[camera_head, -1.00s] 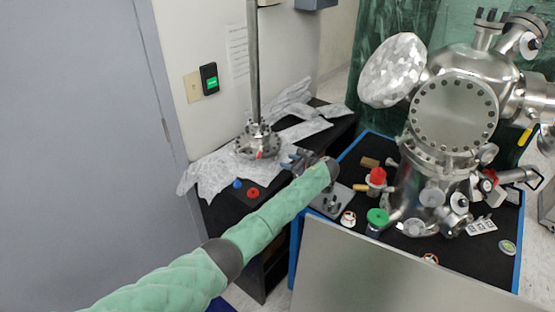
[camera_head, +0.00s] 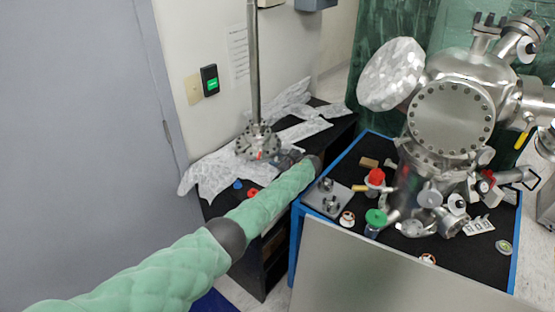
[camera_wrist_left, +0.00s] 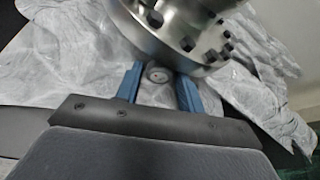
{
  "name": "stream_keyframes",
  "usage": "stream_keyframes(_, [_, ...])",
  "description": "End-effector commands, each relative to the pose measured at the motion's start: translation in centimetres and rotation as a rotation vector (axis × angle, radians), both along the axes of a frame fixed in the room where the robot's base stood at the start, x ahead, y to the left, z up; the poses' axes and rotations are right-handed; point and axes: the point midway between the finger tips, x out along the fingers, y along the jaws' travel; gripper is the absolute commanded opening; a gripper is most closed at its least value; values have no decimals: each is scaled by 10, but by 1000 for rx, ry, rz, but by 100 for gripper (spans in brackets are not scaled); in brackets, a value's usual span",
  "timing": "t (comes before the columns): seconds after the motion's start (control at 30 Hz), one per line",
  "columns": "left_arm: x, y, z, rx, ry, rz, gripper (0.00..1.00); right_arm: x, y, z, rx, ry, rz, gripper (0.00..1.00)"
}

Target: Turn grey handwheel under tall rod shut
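The tall grey rod (camera_head: 253,65) stands upright on a bolted steel flange assembly (camera_head: 257,140) on the black bench. In the left wrist view the flange (camera_wrist_left: 185,30) fills the top. Below it a small round grey handwheel (camera_wrist_left: 158,74) shows between the two blue fingers of my left gripper (camera_wrist_left: 159,88). The fingers are apart, one on each side of the wheel, with narrow gaps seen; I cannot tell whether they touch it. In the head view my left gripper (camera_head: 284,158) is at the flange's right side, and the handwheel is not clearly visible. My right gripper is not in view.
Crumpled foil (camera_head: 215,172) lies under and around the flange. Blue and red caps (camera_head: 252,192) lie in front of it. To the right, a blue-edged cart (camera_head: 297,235) carries a large steel chamber (camera_head: 452,115) and small parts. A wall (camera_head: 185,60) stands behind.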

Motion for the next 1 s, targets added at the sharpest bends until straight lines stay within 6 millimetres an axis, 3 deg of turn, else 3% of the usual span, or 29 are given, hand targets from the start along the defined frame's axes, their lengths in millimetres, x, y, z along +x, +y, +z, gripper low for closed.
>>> stream_keyframes(0.33, [2, 2, -2, 1, 1, 0, 39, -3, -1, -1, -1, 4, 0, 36])
stream_keyframes(0.5, [2, 2, -1, 1, 1, 0, 7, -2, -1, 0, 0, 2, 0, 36])
stream_keyframes(1.0, [3, 0, -1, 78, 107, 0, 7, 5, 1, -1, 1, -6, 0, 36])
